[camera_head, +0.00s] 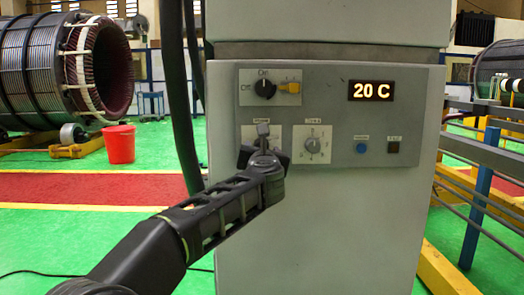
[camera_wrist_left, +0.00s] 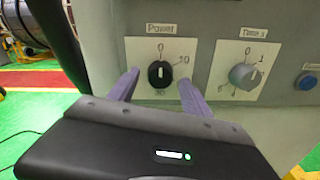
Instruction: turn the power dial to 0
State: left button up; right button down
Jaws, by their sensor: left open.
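The power dial (camera_wrist_left: 160,74) is a black round knob on a white plate marked "Power", seen in the left wrist view. Its plate reads 0 at the top, 10 at the right and 30 at the bottom. The white mark on the knob stands about upright; I cannot tell which end is the pointer. My left gripper (camera_wrist_left: 158,78) is open, one finger on each side of the knob and apart from it in the picture. In the head view my left gripper (camera_head: 263,135) covers most of the power plate (camera_head: 247,131) and hides the knob. My right gripper is not in view.
The grey control panel (camera_head: 415,110) also holds a time dial (camera_head: 313,144) right of the power dial, a blue button (camera_head: 361,148), a dark button (camera_head: 393,147), an Off/On switch (camera_head: 265,88) above and a display (camera_head: 371,91) reading 20 C. Dark hoses (camera_head: 180,110) hang at the left.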

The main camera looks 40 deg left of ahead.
pick_arm(q)
jog(key=v, duration=0.7)
jog(key=shift+s+d, duration=0.1)
dwell(0.4)
